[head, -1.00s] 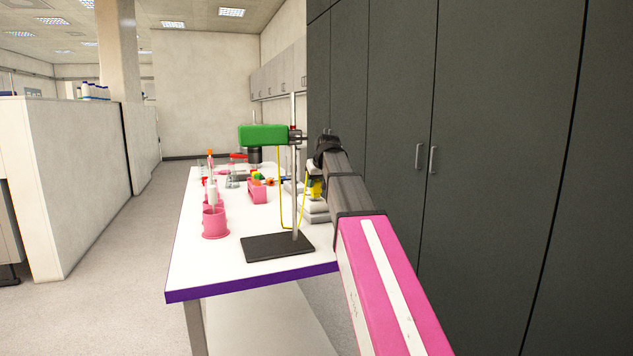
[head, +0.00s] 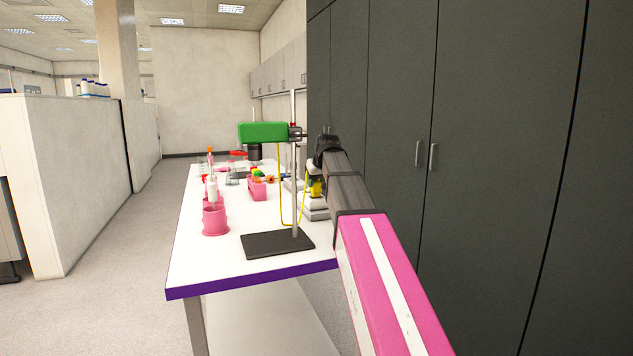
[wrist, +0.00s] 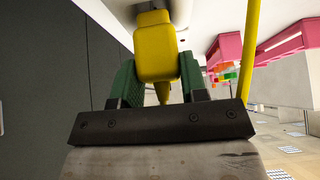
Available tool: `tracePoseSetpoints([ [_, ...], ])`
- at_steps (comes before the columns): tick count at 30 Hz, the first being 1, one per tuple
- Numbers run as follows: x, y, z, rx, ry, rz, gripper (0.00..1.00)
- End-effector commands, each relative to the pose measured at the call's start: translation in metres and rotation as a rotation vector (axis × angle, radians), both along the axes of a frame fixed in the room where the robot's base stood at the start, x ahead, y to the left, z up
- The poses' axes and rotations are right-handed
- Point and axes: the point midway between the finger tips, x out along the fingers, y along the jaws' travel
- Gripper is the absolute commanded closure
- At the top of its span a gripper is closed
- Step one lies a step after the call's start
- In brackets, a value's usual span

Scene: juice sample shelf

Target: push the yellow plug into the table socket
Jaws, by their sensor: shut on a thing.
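The yellow plug (wrist: 156,52) is held between the green finger pads of my gripper (wrist: 157,80) in the wrist view. In the head view the plug (head: 317,188) is a small yellow spot beside my dark wrist, at the table's right side. A pale grey block (head: 316,214), which looks like the table socket, sits just below it. In the wrist view the plug's far end is close to a pale grey surface (wrist: 150,20). I cannot tell how far the prongs are in. A yellow cable (head: 281,190) hangs in a loop from the green stirrer head (head: 263,134).
The stand's metal rod (head: 294,180) and black base (head: 277,245) are just left of my arm. Pink holders (head: 215,218) and glassware stand on the white table (head: 200,260). Dark cabinets (head: 480,180) fill the right side. The floor at left is clear.

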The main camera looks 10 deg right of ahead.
Motion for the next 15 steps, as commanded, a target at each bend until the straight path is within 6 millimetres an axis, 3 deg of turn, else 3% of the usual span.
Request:
tracePoseSetpoints([
  [15,-0.0002,0.0,-0.0095,0.0,-0.001,0.0,0.97],
])
